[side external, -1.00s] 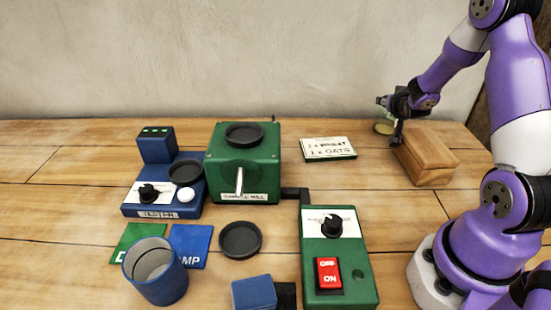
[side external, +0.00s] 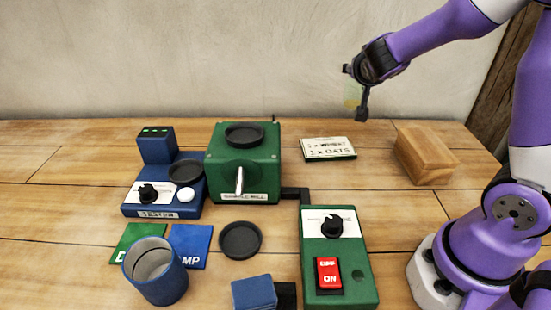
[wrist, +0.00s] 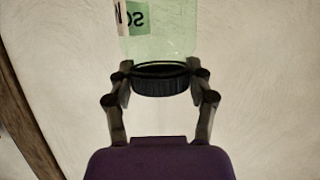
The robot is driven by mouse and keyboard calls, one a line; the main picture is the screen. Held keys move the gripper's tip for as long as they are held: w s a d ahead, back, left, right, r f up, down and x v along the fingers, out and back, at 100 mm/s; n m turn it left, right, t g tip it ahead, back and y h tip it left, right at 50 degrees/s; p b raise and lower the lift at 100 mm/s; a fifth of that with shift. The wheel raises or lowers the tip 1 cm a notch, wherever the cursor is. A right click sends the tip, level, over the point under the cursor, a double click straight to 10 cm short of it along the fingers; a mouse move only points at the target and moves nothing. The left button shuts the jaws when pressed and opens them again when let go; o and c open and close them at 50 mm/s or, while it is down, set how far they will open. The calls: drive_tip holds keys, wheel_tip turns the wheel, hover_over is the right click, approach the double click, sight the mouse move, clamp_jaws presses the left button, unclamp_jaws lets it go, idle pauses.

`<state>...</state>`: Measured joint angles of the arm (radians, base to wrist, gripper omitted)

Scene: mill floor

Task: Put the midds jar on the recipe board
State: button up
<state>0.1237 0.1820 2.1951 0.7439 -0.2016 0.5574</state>
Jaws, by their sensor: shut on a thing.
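My gripper (side external: 358,93) is raised above the table at the back, between the recipe board and the wooden block. In the wrist view my gripper (wrist: 160,80) is shut on a pale green, clear jar (wrist: 162,35) with a black ribbed lid. A label shows partly on the jar, and its full wording is cut off. In the side view the jar (side external: 352,95) is faint and partly hidden by the fingers. The recipe board (side external: 328,148) is a small card with a green edge, reading wheat and oats, flat on the table, bare on top, left of and below my gripper.
A wooden block (side external: 426,155) stands to the right. The green sample mill (side external: 243,165) and blue tester (side external: 150,202) stand left of the board. A green switch box (side external: 350,275), black dish (side external: 240,239) and blue cup (side external: 155,270) are in front.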

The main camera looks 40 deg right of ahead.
drive_tip(key=a+r, duration=0.2)
drive_tip(key=a, duration=1.6)
drive_tip(key=shift+w+d+f, duration=0.25)
drive_tip(key=shift+d+f, duration=1.55)
drive_tip(key=shift+f, duration=0.05)
drive_tip(key=shift+w+d+f, duration=0.25)
drive_tip(key=shift+d+f, duration=1.55)
drive_tip(key=shift+w+d+f, duration=0.25)
drive_tip(key=shift+d+f, duration=1.55)
drive_tip(key=shift+f, duration=0.05)
drive_tip(key=o, duration=1.4)
drive_tip(key=shift+f, duration=0.15)
